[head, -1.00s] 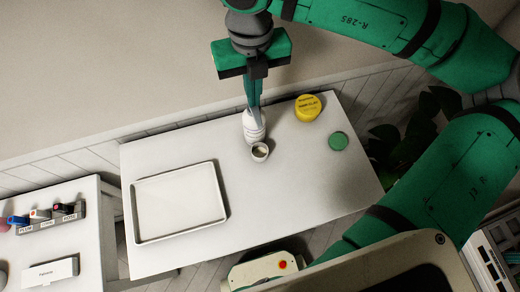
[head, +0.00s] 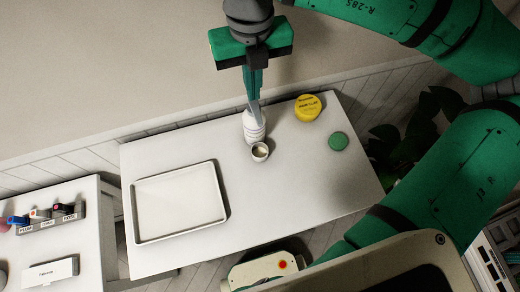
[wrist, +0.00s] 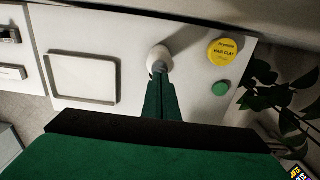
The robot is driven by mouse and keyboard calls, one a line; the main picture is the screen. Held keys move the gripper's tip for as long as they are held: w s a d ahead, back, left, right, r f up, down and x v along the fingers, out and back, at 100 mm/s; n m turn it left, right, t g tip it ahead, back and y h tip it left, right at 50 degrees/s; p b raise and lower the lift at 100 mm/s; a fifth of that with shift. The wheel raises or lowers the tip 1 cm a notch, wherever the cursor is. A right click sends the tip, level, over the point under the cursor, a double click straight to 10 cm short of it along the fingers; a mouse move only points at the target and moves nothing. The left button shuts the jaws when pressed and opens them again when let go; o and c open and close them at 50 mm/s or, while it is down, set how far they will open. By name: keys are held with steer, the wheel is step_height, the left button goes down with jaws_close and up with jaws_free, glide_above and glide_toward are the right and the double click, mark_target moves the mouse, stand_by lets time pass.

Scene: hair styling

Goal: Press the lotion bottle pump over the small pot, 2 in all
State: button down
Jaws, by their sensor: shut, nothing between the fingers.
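The white lotion bottle (head: 254,130) stands upright at the back of the white table. The small pot (head: 260,152) with a pale inside sits just in front of the bottle's base. My gripper (head: 254,104) is shut and empty, pointing down over the bottle's top. Its fingers hide the pump head, and I cannot tell whether they touch it. In the wrist view the shut fingertips (wrist: 160,70) overlap the front of the bottle (wrist: 160,56). The pot is hidden there.
A yellow hair clay tin (head: 308,107) and a green round lid (head: 338,141) lie right of the bottle. An empty white tray (head: 180,202) lies at left. A side table (head: 70,240) holds a rack of colored items. A plant (head: 405,140) stands beyond the right edge.

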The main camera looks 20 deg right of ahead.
steer(key=shift+r, duration=0.1)
step_height(320, 180, up, 6)
steer(key=shift+f, duration=0.1)
stand_by(0.6)
